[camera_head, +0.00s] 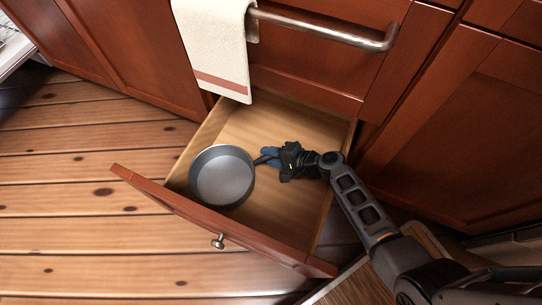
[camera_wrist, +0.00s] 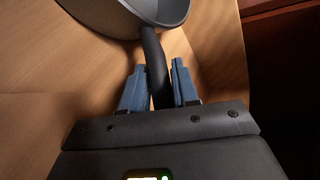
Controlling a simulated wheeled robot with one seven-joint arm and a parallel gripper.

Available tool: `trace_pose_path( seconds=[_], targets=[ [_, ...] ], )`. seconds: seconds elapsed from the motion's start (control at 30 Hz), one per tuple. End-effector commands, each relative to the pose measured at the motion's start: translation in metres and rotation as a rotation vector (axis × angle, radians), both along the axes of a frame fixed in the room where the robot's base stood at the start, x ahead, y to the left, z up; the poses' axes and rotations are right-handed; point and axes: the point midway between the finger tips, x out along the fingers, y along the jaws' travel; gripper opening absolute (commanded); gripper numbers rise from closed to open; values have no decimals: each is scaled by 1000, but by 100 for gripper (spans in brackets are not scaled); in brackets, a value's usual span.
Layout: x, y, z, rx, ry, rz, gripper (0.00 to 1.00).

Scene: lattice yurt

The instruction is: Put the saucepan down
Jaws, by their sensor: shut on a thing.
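The saucepan (camera_head: 222,177) is dark grey and round, with a black handle. It is inside or just above the open drawer (camera_head: 268,125), towards the drawer's front left. My gripper (camera_head: 271,157) is shut on the saucepan's handle, and in the wrist view the blue fingers (camera_wrist: 156,88) sit on either side of the handle. The saucepan's body (camera_wrist: 95,18) shows at the top of the wrist view, beyond the fingertips. The pan looks roughly level. I cannot tell whether its base touches the drawer bottom.
The drawer's red-brown front (camera_head: 215,222) has a small metal knob (camera_head: 218,241). A white towel (camera_head: 215,40) hangs from a metal bar (camera_head: 320,29) above the drawer. Cabinets stand behind and to the right. The wooden floor (camera_head: 80,200) at left is clear.

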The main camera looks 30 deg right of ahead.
Motion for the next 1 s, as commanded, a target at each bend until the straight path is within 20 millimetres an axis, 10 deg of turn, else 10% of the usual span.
trace_pose_path(
  seconds=[0.23,0.27,0.5,1.0],
  targets=[
    [1,0,-1,1,-2,-1,0],
    [0,0,-1,0,0,0,32],
    [0,0,0,-1,0,0,55],
    [-22,-13,19,0,1,-3,55]
  ],
)
